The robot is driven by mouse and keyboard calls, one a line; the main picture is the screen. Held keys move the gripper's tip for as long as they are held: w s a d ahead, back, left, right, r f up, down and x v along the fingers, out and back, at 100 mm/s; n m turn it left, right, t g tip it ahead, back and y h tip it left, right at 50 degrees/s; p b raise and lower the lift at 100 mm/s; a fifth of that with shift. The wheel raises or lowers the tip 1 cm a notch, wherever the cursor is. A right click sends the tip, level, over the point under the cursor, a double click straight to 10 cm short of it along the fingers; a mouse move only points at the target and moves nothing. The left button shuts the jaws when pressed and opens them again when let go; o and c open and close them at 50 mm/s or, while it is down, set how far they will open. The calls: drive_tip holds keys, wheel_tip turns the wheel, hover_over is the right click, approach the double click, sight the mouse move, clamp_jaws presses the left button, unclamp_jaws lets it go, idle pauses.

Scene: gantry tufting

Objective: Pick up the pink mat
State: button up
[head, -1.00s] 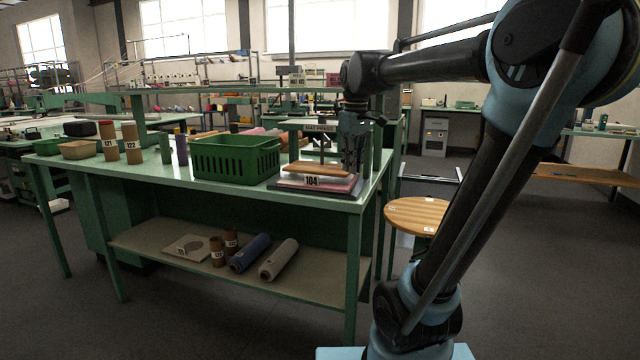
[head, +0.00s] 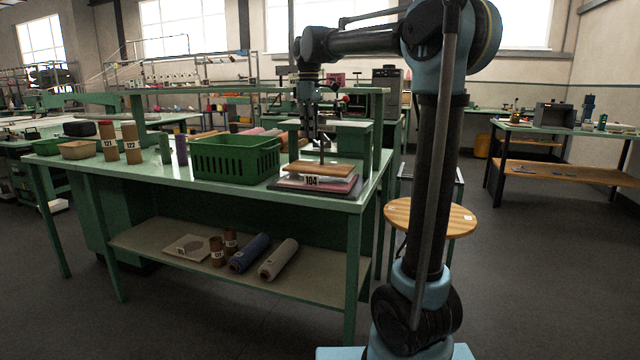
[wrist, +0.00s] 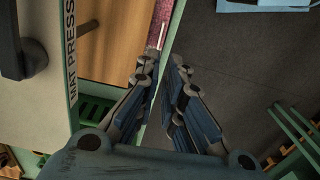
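The pink mat (head: 338,187) lies flat on the dark base of the mat press, under a wooden board (head: 318,169), at the right end of the green table. Only its edges show, partly behind the 104 tag. In the wrist view a pink strip (wrist: 161,22) shows beside the wooden board (wrist: 110,42), just beyond my fingertips. My gripper (head: 310,135) hangs above and behind the board, close to the press. In the wrist view my gripper (wrist: 164,66) has its fingers apart with nothing between them. It is not touching the mat.
The press head (wrist: 38,85), lettered MAT PRESS, is close on the left in the wrist view. A green basket (head: 235,160) stands left of the press. A round wooden stool (head: 430,217) is right of the table, with open floor beyond.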

hover_over(312, 175)
drive_tip(key=f, duration=0.8)
drive_tip(key=shift+w+a+f, duration=0.1)
drive_tip(key=shift+a+f, duration=0.25)
drive_tip(key=shift+d+f, duration=0.15)
drive_tip(key=shift+f, duration=1.25)
drive_tip(key=shift+d+f, duration=0.15)
drive_tip(key=shift+f, duration=1.2)
clamp_jaws()
drive_tip(key=shift+r, duration=0.1)
